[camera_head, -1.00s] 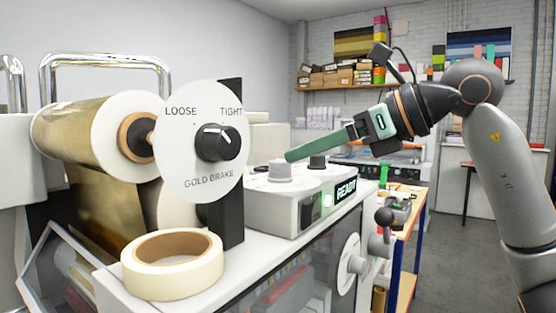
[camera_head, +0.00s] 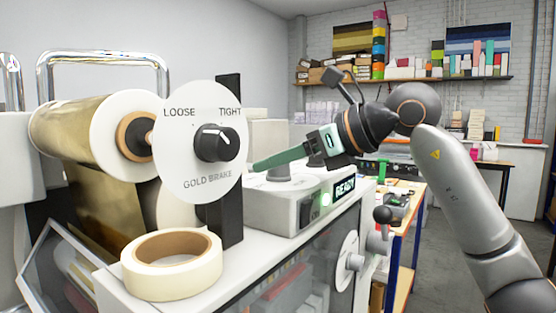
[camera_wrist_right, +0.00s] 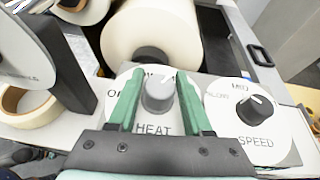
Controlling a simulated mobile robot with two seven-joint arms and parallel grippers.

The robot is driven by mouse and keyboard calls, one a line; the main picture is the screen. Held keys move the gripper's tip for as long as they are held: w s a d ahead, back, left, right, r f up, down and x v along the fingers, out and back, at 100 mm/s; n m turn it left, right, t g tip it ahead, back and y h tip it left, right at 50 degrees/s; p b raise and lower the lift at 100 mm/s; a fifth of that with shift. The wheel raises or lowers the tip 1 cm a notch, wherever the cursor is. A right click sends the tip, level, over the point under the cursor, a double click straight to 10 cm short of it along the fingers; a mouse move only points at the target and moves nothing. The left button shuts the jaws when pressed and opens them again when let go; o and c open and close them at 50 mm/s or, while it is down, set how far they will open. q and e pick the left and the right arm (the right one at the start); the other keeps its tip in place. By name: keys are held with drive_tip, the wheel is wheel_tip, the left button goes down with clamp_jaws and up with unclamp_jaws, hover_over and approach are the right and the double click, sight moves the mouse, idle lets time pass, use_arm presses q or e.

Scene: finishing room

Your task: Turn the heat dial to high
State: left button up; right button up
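The heat dial is a grey knob (camera_head: 279,173) on top of the grey-white control box with the READY display. In the right wrist view the knob (camera_wrist_right: 158,95) sits on a white disc marked HEAT; the markings above it are partly covered and its setting is hard to read. My right gripper (camera_head: 256,166) reaches in from the right, its green fingers over the knob. In the wrist view my right gripper (camera_wrist_right: 160,76) is open, one finger each side of the knob with small gaps. I cannot tell whether the fingertips reach knob height. My left gripper is not in view.
The black speed knob (camera_wrist_right: 254,109) stands right of the heat dial. The gold brake disc (camera_head: 200,150) stands upright close to my right fingertips. A tape roll (camera_head: 172,264) lies in front of it. A gold foil roll (camera_head: 75,130) is at the left.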

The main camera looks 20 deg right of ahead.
clamp_jaws()
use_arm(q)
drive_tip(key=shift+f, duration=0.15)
use_arm(e)
drive_tip(key=shift+m+t+h, duration=0.3)
drive_tip(key=m+t+h+b, duration=0.1)
drive_tip(key=m+h, duration=0.1)
drive_tip(key=shift+t+h, duration=0.3)
drive_tip(key=m+t+h+b, duration=0.1)
drive_tip(key=m+h, duration=0.2)
drive_tip(key=shift+m+h+b, duration=0.45)
drive_tip(key=shift+m+h, duration=0.05)
drive_tip(key=shift+h, duration=0.1)
drive_tip(key=shift+m+h+b, duration=0.35)
drive_tip(key=shift+m+h, duration=0.75)
drive_tip(key=shift+h, duration=0.1)
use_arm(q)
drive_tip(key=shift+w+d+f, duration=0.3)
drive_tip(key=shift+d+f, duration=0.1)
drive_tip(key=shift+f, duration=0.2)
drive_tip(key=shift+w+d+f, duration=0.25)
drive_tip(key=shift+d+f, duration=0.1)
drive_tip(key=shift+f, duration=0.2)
use_arm(e)
drive_tip(key=shift+r+m+h, duration=0.1)
drive_tip(key=shift+m+h, duration=0.7)
drive_tip(key=shift+h, duration=0.1)
drive_tip(key=shift+d, duration=0.1)
